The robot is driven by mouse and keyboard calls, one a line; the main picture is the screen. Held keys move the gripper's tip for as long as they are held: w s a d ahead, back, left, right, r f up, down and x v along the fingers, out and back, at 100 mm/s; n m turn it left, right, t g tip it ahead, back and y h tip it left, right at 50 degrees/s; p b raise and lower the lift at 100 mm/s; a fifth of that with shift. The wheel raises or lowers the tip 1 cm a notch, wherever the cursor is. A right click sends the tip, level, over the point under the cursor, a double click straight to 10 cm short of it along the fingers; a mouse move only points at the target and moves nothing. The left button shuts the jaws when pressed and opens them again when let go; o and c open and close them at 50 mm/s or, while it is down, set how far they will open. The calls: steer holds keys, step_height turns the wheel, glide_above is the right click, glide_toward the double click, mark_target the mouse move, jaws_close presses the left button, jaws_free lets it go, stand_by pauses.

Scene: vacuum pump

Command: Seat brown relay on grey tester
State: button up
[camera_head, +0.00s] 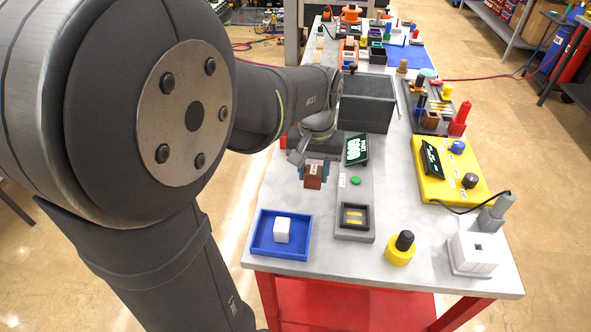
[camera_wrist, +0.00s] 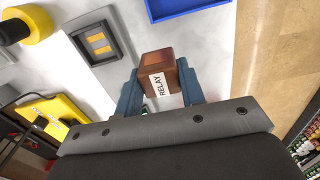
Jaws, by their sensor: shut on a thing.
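The brown relay (camera_wrist: 158,66) is a small block with a white label reading RELAY. My gripper (camera_wrist: 158,86) is shut on it, with one blue-grey finger on each side. In the head view the relay (camera_head: 314,176) hangs in my gripper (camera_head: 313,171), left of the grey tester (camera_head: 356,197). The tester has a dark display at its far end, a green button and a dark-rimmed socket (camera_head: 355,216) with two yellow contacts at its near end. The socket (camera_wrist: 101,42) also shows in the wrist view, left of the relay and apart from it.
A blue tray (camera_head: 263,247) with a white cube stands at the near left. A yellow knob (camera_head: 401,248) with a black top and a white box (camera_head: 473,254) stand at the near right. A yellow meter (camera_head: 453,171) is farther right. A dark bin (camera_head: 367,101) stands behind the tester.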

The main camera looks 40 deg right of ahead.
steer(key=s+d+r, duration=0.1)
steer(key=s+d, duration=0.5)
steer(key=s, duration=0.3)
steer(key=shift+s+a+f, duration=0.1)
steer(key=shift+s+f, duration=0.05)
steer(key=shift+f, duration=2.7)
steer(key=shift+f, duration=1.25)
steer(key=o, duration=1.1)
steer(key=shift+c, duration=0.2)
step_height(320, 180, up, 9)
stand_by(0.5)
steer(key=shift+f, duration=0.1)
